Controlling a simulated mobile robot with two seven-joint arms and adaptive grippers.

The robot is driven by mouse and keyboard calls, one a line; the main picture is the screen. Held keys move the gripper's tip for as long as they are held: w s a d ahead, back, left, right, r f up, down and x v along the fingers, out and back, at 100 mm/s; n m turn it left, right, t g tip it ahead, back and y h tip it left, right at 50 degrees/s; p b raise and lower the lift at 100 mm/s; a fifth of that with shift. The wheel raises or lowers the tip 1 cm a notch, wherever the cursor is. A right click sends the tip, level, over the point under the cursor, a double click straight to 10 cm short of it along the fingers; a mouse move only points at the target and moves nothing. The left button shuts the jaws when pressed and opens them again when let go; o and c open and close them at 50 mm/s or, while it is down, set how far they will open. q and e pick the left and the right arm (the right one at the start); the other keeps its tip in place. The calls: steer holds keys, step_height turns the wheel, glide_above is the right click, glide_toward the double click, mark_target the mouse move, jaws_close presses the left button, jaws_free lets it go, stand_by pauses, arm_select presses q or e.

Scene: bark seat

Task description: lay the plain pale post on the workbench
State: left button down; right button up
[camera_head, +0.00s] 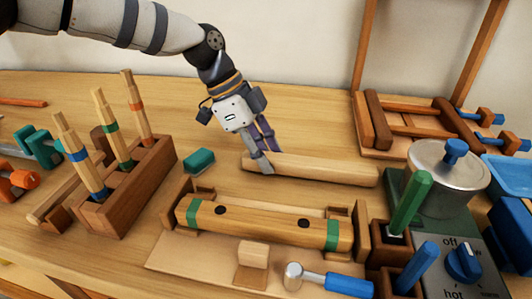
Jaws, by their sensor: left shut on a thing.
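The plain pale post (325,169) lies lengthwise across the middle of the workbench (310,108), behind a cradle. It looks to be on or just above the bench top; I cannot tell which. My left gripper (264,160) comes down from above and is shut on the post near its left end. One finger shows in front of the post and the other behind it. My right gripper is not in view.
A post with green bands and dark holes (262,222) rests in the wooden cradle in front. A brown rack (128,186) with banded posts stands at the left. A green block (199,161) lies nearby. A metal pot (447,180) and a blue-handled mallet (335,282) are at the right and front.

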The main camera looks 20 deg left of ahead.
arm_select(q)
steer(key=shift+f, duration=0.2)
steer(key=c, duration=0.8)
jaws_free()
steer(key=shift+r+p, duration=0.85)
steer(key=shift+r, duration=2.65)
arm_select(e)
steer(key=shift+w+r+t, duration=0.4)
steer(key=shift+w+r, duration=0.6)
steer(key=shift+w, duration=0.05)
